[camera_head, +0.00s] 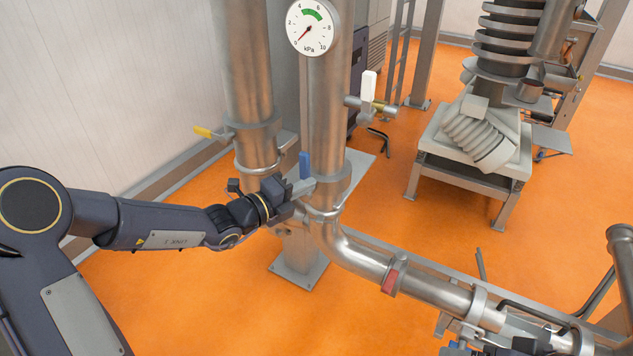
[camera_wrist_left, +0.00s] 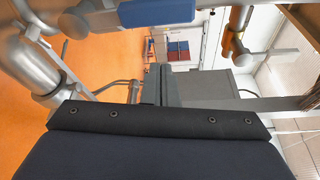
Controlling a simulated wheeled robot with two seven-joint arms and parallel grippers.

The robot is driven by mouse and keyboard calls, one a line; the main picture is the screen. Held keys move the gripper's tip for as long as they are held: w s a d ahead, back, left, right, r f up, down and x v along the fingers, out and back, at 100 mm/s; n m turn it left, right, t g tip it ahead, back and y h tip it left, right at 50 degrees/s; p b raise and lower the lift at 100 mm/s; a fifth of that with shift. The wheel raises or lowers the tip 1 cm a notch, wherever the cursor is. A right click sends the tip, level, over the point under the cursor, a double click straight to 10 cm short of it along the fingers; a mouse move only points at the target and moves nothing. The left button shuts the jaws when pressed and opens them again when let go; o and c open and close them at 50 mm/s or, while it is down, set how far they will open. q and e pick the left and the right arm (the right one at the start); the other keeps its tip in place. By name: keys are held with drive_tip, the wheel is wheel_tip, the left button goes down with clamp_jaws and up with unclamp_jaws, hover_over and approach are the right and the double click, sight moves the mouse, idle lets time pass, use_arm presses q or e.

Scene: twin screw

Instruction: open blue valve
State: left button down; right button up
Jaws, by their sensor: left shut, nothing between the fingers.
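The blue valve handle (camera_head: 304,166) stands upright on the front of the vertical steel pipe (camera_head: 328,120), below the gauge. In the left wrist view the blue handle (camera_wrist_left: 157,12) lies across the top edge, with a grey lever part to its left. My left gripper (camera_head: 296,190) is just left of and below the handle, close to the pipe. Its fingers (camera_wrist_left: 158,82) are shut with nothing between them, pointing toward the handle area. I cannot tell whether they touch the handle or its lever. My right gripper is not in view.
A pressure gauge (camera_head: 313,27) has its needle at the low end. Other handles are yellow (camera_head: 203,132), white (camera_head: 369,84) and red (camera_head: 390,281). A second vertical pipe (camera_head: 245,70) stands close behind my gripper. A horizontal pipe (camera_head: 440,292) runs right. Orange floor is open beyond.

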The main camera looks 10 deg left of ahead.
use_arm(q)
drive_tip(key=v, duration=0.5)
drive_tip(key=shift+s+d, duration=0.2)
drive_tip(key=shift+s, duration=0.2)
drive_tip(key=s+d+r+m+g, duration=0.25)
drive_tip(key=s+m+g, duration=0.45)
drive_tip(key=s+m, duration=1.45)
drive_tip(key=s+a+f+m+y, duration=0.5)
drive_tip(key=s+a+m+y, duration=0.2)
drive_tip(key=m, duration=1.3)
drive_tip(key=shift+s+a+f+y, duration=0.15)
drive_tip(key=shift+s+a+y, duration=0.25)
drive_tip(key=shift+a, duration=0.7)
